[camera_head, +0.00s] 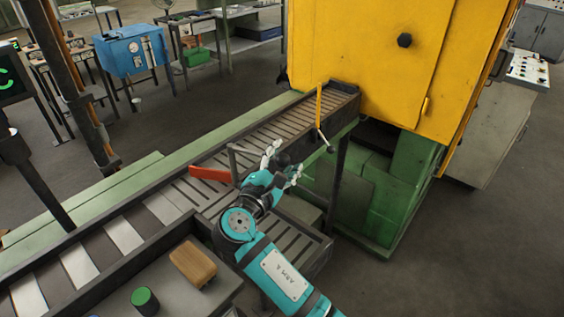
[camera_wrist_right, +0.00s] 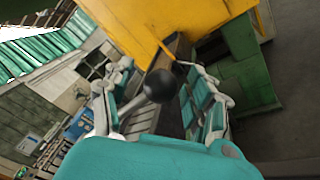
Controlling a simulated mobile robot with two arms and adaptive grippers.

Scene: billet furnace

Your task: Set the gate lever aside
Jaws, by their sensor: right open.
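The gate lever shows as a pale rod with a black ball knob (camera_head: 283,159) over the roller conveyor. In the right wrist view the black knob (camera_wrist_right: 160,85) sits between the fingers, with its grey rod (camera_wrist_right: 132,106) running down to the left. An orange-red bar (camera_head: 209,174) lies across the conveyor beside the lever's grey bracket. My right gripper (camera_head: 284,163) is open, with its fingers on either side of the knob; I cannot tell whether they touch it. My left gripper is not in view.
The roller conveyor (camera_head: 188,192) runs to the yellow furnace housing (camera_head: 375,50). A yellow upright (camera_head: 319,105) with a grey handle stands at its far end. Floor at right is clear.

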